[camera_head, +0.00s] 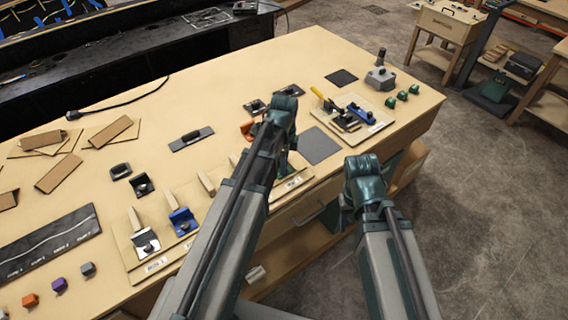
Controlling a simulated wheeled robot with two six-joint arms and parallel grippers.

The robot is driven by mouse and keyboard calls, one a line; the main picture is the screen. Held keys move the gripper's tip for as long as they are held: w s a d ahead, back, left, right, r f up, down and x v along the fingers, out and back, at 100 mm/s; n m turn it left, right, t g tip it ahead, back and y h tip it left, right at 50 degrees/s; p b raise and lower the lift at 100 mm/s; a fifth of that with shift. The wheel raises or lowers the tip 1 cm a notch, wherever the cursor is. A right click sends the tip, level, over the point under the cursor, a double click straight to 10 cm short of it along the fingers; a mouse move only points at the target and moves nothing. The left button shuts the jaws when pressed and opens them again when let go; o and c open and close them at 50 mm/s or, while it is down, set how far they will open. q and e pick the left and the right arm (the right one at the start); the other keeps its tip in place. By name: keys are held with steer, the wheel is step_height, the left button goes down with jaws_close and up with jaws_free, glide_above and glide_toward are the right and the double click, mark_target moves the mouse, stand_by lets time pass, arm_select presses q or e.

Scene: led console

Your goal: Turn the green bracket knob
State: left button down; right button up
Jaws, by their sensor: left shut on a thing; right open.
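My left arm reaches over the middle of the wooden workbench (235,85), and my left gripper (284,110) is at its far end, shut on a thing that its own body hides. A green-teal part shows just under it, but I cannot tell if this is the bracket or the gripper. A blue bracket (183,221) and a white-and-black bracket (146,240) stand on the front board (128,250). An orange bracket (248,130) shows left of the gripper. My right gripper (362,165) is open, beyond the front edge of the bench.
A panel (376,127) with a yellow-handled tool (322,97) and a blue part (361,113) lies right of my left gripper. A dark square pad (320,145) lies between the grippers.

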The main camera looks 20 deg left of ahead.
arm_select(q)
steer(key=shift+w+a, duration=0.1)
stand_by(0.4)
steer(key=c, duration=0.9)
jaws_free()
steer(key=shift+r, duration=0.1)
step_height(320, 180, up, 14)
steer(key=p, duration=1.3)
steer(key=shift+p, duration=0.4)
steer(key=shift+f, duration=0.2)
steer(key=s+d+f+n+y+b, duration=0.1)
steer(key=s+d+f+n+b, duration=1)
steer(key=s+f+n+b, duration=0.2)
steer(key=s+f+b, duration=0.1)
steer(key=s, duration=0.1)
steer(key=shift+s+d, duration=0.35)
